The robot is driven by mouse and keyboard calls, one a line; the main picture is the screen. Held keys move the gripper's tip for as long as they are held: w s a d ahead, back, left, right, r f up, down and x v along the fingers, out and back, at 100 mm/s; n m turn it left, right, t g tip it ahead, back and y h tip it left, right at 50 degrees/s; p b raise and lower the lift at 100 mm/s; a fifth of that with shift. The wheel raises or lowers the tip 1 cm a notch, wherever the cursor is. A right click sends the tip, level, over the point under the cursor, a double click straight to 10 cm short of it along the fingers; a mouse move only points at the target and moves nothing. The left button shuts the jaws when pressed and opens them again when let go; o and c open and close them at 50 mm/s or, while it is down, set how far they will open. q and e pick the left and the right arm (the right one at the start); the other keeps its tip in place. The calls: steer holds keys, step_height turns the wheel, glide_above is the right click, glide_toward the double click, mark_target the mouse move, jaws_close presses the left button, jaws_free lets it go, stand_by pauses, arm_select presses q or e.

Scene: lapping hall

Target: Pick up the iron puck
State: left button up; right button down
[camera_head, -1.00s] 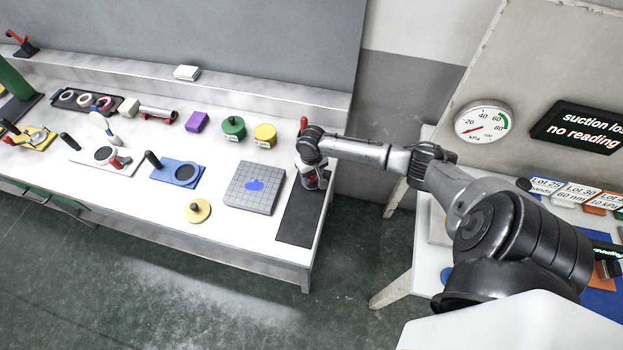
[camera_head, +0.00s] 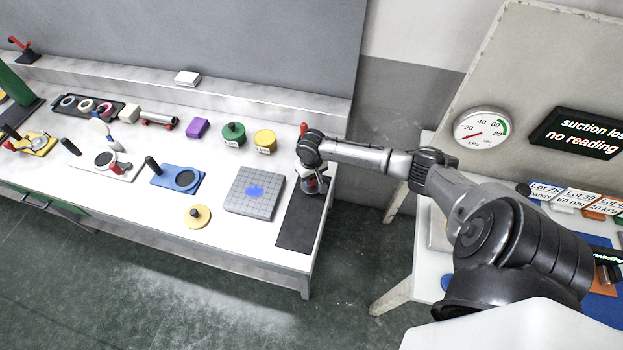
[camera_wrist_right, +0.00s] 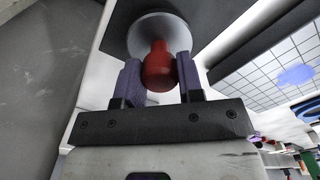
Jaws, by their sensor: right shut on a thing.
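The iron puck is a grey disc (camera_wrist_right: 140,32) with a red knob (camera_wrist_right: 158,68) in the right wrist view. My right gripper (camera_wrist_right: 160,72) is shut on the red knob, one finger on each side. My left gripper is not in view.
A gridded grey plate (camera_head: 240,204) with a blue patch lies left of the dark mat (camera_head: 296,232). A yellow disc (camera_head: 197,223), a blue plate (camera_head: 160,179), and green (camera_head: 233,141) and yellow (camera_head: 265,144) round weights stand nearby. A gauge panel (camera_head: 540,60) rises at the right.

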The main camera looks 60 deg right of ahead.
step_height(320, 180, up, 3)
steer(key=shift+r, duration=0.2)
steer(key=s+d+r+p, duration=0.3)
steer(key=s+r, duration=0.3)
steer(key=s, duration=0.5)
steer(key=shift+r, duration=0.3)
steer(key=shift+s, duration=0.1)
